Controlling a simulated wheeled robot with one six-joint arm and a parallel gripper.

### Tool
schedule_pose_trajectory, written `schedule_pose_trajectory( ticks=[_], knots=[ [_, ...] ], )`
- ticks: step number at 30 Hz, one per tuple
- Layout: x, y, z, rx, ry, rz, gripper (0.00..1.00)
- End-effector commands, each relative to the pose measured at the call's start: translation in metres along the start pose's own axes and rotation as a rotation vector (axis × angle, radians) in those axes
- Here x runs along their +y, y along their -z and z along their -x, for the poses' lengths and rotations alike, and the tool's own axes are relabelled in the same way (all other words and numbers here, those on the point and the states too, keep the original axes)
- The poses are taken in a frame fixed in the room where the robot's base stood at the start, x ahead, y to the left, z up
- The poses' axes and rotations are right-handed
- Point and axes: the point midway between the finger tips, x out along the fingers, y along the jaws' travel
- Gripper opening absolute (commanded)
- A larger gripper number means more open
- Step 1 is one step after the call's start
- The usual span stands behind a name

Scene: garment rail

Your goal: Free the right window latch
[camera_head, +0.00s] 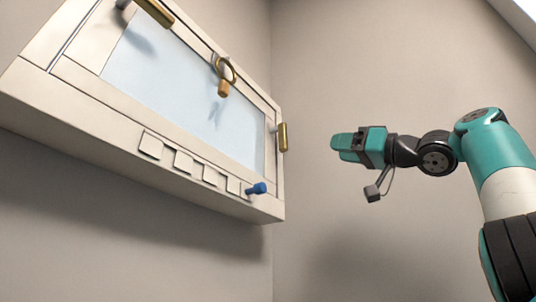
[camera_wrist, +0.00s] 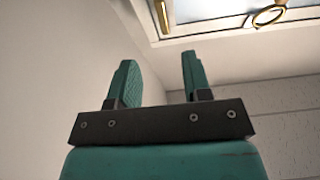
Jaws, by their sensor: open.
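The white-framed window (camera_head: 110,118) is on the wall at the left in the head view. The right latch (camera_head: 282,137) is a brass bar standing upright at the frame's right side. In the wrist view a brass bar (camera_wrist: 162,16), apparently this latch, shows at the top, beyond my fingers. My gripper (camera_head: 342,146) is to the right of the right latch, apart from it, with its fingers pointing left. In the wrist view my gripper (camera_wrist: 157,80) is open, with nothing between its teal fingers.
A second brass latch (camera_head: 155,11) is at the frame's upper left. A brass ring with a knob (camera_head: 223,88) hangs at the top middle. A blue peg (camera_head: 257,189) sticks out from the lower right ledge beside several pale square tiles (camera_head: 184,162). Space between gripper and window looks clear.

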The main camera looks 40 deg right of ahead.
Motion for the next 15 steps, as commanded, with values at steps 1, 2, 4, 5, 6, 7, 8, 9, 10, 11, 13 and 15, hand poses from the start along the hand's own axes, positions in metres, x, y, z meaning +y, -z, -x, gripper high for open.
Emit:
schedule_pose_trajectory(
  ticks=[1, 2, 4, 5, 6, 7, 8, 9, 10, 11, 13, 15],
  knots=[
    [0.0, 0.004, 0.003, -0.002, -0.001, 0.01, 0.45],
    [0.0, 0.005, 0.004, -0.003, -0.001, 0.012, 0.45],
    [0.001, 0.007, 0.003, -0.004, -0.002, 0.013, 0.45],
    [0.001, 0.009, 0.002, -0.003, -0.003, 0.013, 0.45],
    [0.002, 0.01, 0.001, -0.001, -0.005, 0.014, 0.45],
    [0.003, 0.011, -0.001, 0.0, -0.006, 0.014, 0.45],
    [0.004, 0.012, -0.003, 0.001, -0.007, 0.013, 0.45],
    [0.004, 0.013, -0.006, 0.001, -0.008, 0.013, 0.45],
    [0.004, 0.014, -0.009, 0.001, -0.009, 0.014, 0.45],
    [0.004, 0.014, -0.012, 0.001, -0.009, 0.014, 0.45],
    [0.003, 0.014, -0.018, 0.0, -0.008, 0.012, 0.45],
    [0.002, 0.012, -0.024, -0.004, -0.007, 0.012, 0.45]
  ],
)
